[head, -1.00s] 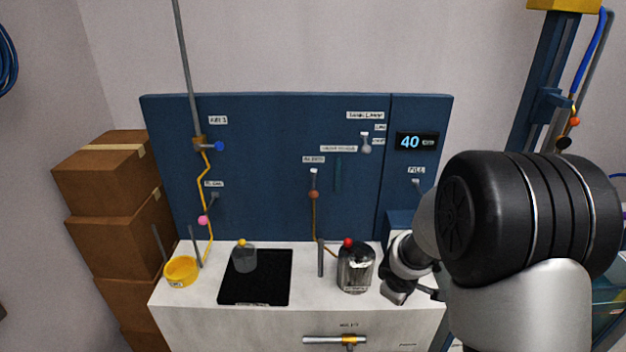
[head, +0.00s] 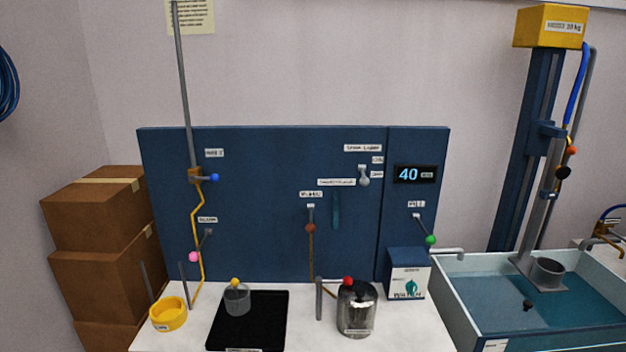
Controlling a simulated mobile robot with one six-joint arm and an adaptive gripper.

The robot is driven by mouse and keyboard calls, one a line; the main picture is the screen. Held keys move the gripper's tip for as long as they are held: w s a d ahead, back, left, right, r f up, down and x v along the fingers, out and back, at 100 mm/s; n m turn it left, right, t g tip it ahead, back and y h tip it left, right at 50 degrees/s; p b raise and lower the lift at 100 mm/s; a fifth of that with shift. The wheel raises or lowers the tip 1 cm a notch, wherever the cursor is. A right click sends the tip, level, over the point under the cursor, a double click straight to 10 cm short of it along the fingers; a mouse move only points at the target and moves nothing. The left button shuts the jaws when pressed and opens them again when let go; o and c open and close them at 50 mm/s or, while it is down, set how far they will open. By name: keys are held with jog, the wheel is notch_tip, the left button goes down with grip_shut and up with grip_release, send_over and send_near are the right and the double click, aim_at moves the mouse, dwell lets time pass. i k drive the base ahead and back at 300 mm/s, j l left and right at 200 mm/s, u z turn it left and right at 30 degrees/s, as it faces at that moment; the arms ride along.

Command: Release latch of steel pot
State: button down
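The steel pot (head: 357,312) stands on the white counter, right of the middle, in the head view. It is a shiny, dark metal cylinder with a red ball (head: 348,281) at its top left and a small label low on its front. A grey upright post (head: 319,298) stands just left of it. I cannot make out the latch for certain at this size. My gripper and arm are not in the head view now.
A black mat (head: 262,320) with a grey cup (head: 237,299) lies left of the pot. A yellow bowl (head: 168,314) is farther left. A white and blue box (head: 407,276) stands to the right. Behind is a blue panel (head: 265,215); a water tank (head: 590,300) is at far right.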

aim_at(347, 280)
jog(key=i+j, duration=0.1)
jog(key=i, duration=0.55)
jog(key=i+j, duration=0.1)
jog(key=i, duration=0.55)
